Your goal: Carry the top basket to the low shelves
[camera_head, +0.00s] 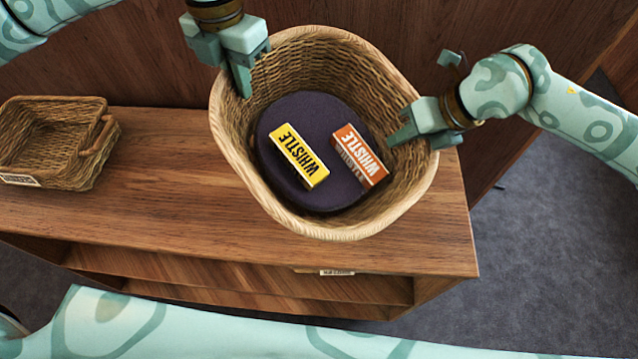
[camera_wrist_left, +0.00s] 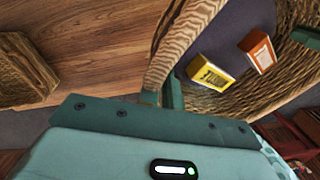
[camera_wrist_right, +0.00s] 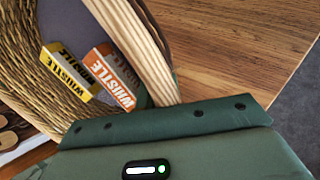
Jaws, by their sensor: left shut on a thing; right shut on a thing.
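A round wicker basket (camera_head: 335,228) is above the wooden shelf unit (camera_head: 160,215) in the head view. Inside it, on a dark purple base, lie a yellow WHISTLE box (camera_head: 299,156) and an orange WHISTLE box (camera_head: 359,156). My left gripper (camera_head: 243,78) is shut on the basket's rim at its upper left. My right gripper (camera_head: 405,135) is shut on the rim at its right side. The rim (camera_wrist_left: 178,50) shows between the fingers in the left wrist view, and the rim (camera_wrist_right: 140,55) also shows in the right wrist view. Whether the basket touches the unit's top is unclear.
A smaller rectangular wicker basket (camera_head: 55,140) with a label stands on the unit's top at the left. Lower shelves (camera_head: 250,292) open at the unit's front, with a small label (camera_head: 337,272). Grey carpet (camera_head: 545,255) is clear at the right.

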